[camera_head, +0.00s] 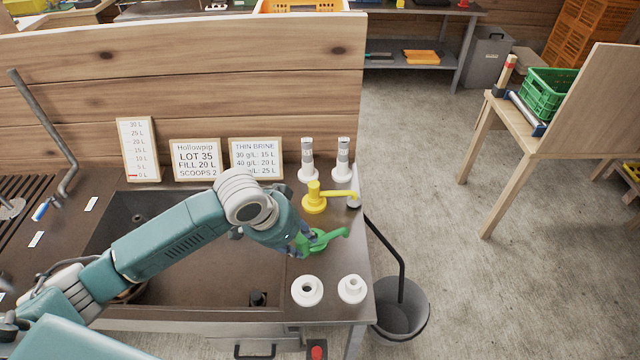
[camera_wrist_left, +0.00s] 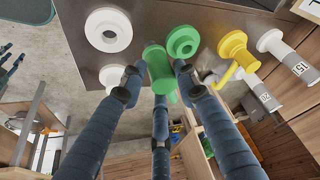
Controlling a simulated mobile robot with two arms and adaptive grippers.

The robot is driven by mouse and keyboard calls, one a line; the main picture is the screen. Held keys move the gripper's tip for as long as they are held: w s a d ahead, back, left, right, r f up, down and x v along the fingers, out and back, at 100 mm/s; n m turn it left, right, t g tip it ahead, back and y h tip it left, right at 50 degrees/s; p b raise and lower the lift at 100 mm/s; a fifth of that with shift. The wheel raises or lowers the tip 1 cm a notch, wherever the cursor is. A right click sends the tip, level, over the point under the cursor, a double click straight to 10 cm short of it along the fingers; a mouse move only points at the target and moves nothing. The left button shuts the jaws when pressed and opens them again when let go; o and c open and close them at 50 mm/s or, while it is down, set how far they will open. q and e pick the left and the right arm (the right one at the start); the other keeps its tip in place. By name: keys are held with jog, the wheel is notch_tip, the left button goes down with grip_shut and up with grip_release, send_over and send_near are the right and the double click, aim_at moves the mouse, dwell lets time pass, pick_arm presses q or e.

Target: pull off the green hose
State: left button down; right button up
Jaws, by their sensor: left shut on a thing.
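The green hose (camera_head: 331,237) is a short curved piece at the counter's right end. My left gripper (camera_head: 301,243) reaches it from the left, its fingers closed around the hose's near end. In the left wrist view the hose end (camera_wrist_left: 158,67) sits between the fingers of my left gripper (camera_wrist_left: 158,85). My right gripper cannot be made out for sure; dark finger-like parts (camera_wrist_left: 9,58) show at the wrist view's left edge.
A yellow fitting with a spout (camera_head: 314,199) stands just behind. Two white collars (camera_head: 307,290) are in front, and two white-and-grey fittings (camera_head: 307,160) at the back. A sink (camera_head: 110,235) lies left. A grey bucket (camera_head: 402,325) is on the floor right of the counter.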

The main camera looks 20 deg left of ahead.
pick_arm(q)
jog(key=shift+w+r+m+g+h+p, duration=0.7)
jog(key=shift+w+r+m+p, duration=1.85)
jog(key=shift+w, duration=2.05)
notch_tip(320, 180, down, 7)
jog(key=b, duration=0.4)
jog(key=shift+r, duration=0.15)
pick_arm(e)
jog(key=r, duration=0.1)
jog(key=a+r, duration=0.1)
jog(key=shift+s+a+r, duration=0.15)
jog(key=shift+a+r, duration=0.05)
jog(key=shift+r, duration=0.2)
pick_arm(q)
jog(key=shift+m+p, duration=0.25)
jog(key=shift+p, duration=0.05)
pick_arm(e)
jog(key=shift+d+r, duration=0.25)
jog(key=shift+d, duration=0.1)
jog(key=shift+r, duration=0.25)
pick_arm(q)
jog(key=shift+f, duration=0.2)
pick_arm(e)
jog(key=shift+a+f, duration=0.1)
jog(key=shift+f, duration=0.05)
pick_arm(q)
jog(key=shift+f, duration=0.35)
pick_arm(e)
jog(key=shift+a+f, duration=0.1)
jog(key=shift+f, duration=0.15)
